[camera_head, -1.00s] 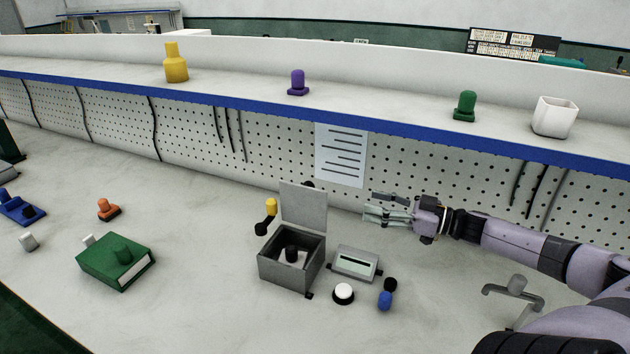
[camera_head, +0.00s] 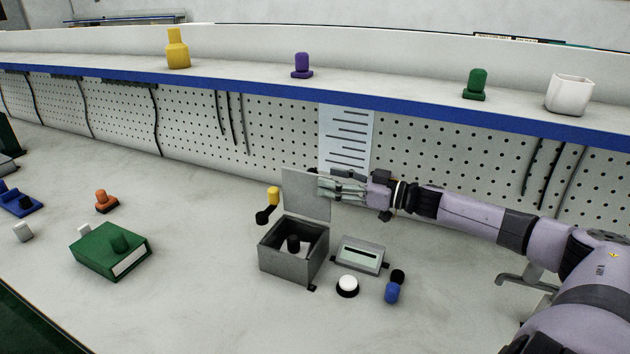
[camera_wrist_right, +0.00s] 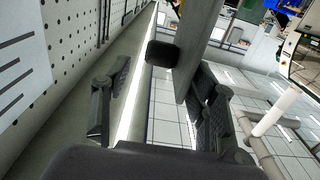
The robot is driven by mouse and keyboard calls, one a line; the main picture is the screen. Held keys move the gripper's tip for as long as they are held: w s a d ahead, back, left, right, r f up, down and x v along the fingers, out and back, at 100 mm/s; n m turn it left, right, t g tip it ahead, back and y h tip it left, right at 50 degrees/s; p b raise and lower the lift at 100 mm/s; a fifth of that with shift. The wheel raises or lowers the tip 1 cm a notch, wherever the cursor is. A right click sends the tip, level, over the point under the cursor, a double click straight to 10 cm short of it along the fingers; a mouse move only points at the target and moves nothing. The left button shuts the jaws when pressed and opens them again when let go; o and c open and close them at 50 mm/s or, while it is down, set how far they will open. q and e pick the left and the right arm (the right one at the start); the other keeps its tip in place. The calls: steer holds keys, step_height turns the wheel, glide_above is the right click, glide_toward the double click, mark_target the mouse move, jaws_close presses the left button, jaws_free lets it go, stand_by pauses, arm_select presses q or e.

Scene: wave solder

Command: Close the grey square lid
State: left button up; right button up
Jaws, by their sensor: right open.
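The grey square lid (camera_head: 305,196) stands upright, open, at the back edge of the grey box (camera_head: 283,264). A dark knob sits inside the open box. In the right wrist view the lid (camera_wrist_right: 201,45) is a grey slab with a black knob (camera_wrist_right: 162,53) on its left face. My right gripper (camera_head: 322,186) is at the lid's upper right edge in the head view. In the wrist view my right gripper (camera_wrist_right: 160,92) is open, with the lid's edge between the fingers, nearer the right one; contact is unclear. My left gripper is out of view.
Beside the box are a grey device (camera_head: 361,255), a white button (camera_head: 347,285), a blue and black piece (camera_head: 394,288) and a yellow and black piece (camera_head: 269,204). A green box (camera_head: 111,251) lies left. The pegboard wall (camera_head: 440,160) rises behind.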

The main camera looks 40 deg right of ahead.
mark_target(315, 175)
steer(key=shift+r+x, duration=0.2)
steer(key=shift+x, duration=2.4)
steer(key=shift+f, duration=0.15)
jaws_close()
